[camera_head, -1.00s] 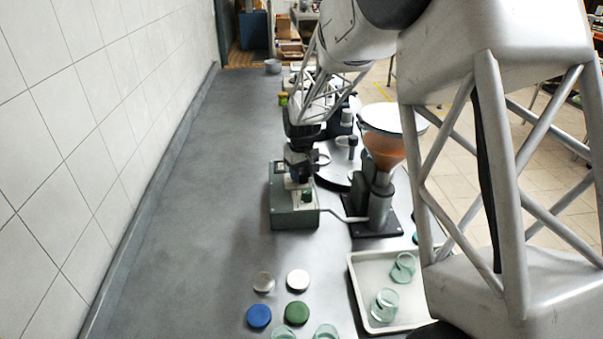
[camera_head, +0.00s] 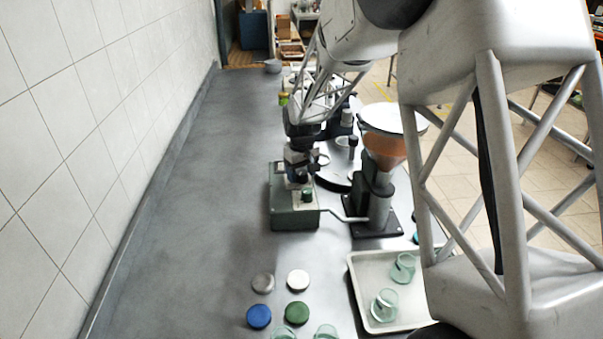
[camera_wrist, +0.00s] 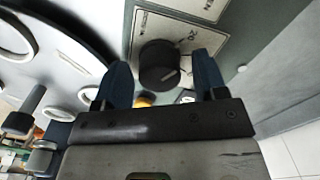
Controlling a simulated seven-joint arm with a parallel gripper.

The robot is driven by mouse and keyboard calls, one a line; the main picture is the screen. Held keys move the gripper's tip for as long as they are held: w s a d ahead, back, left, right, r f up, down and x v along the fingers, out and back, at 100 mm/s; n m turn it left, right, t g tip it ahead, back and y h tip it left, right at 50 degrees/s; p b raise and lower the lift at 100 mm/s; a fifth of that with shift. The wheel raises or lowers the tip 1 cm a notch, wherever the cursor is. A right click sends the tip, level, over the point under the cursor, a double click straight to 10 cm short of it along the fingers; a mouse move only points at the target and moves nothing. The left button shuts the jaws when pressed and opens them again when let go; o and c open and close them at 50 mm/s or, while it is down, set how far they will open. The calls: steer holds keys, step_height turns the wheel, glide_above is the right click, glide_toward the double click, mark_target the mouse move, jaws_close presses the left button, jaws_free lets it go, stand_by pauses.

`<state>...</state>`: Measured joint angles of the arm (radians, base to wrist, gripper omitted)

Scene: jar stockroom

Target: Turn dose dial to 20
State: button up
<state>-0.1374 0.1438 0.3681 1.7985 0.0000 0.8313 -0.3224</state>
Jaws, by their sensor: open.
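The dose dial (camera_wrist: 159,66) is a black round knob with a pale pointer line on a light scale plate, seen in the wrist view. A printed "20" (camera_wrist: 191,37) shows on the plate to the upper right of the knob. The dial belongs to the green control box (camera_head: 293,218) in the head view, where my gripper hides the dial. My gripper (camera_wrist: 160,60) is open, one blue finger on each side of the knob. Small gaps seem to show between fingers and knob; contact is unclear. My gripper (camera_head: 297,178) is above the box in the head view.
A white tray (camera_head: 357,283) with glass jars is at front right. Several lids, including a blue one (camera_head: 259,316), lie in front. The left counter (camera_head: 190,220) is clear.

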mark_target(303, 173)
steer(key=shift+r, duration=3.8)
steer(key=shift+s+d+r, duration=0.15)
steer(key=shift+s+r, duration=0.15)
steer(key=s+d+r+m, duration=0.1)
steer(key=s+d+r, duration=0.15)
steer(key=s, duration=0.45)
steer(key=s+d+r+m+t, duration=0.1)
steer(key=s+d+r, duration=0.1)
steer(key=s+r, duration=0.35)
steer(key=s+d+r+m, duration=0.1)
steer(key=s+d+r, duration=0.1)
steer(key=s, duration=0.7)
steer(key=s+d+m, duration=0.1)
steer(key=s+d, duration=0.1)
steer(key=s, duration=0.9)
steer(key=s+d+f+m+t, duration=0.1)
steer(key=s+d, duration=0.1)
steer(key=s, duration=0.9)
steer(key=shift+s+t, duration=0.3)
steer(key=shift+s, duration=0.1)
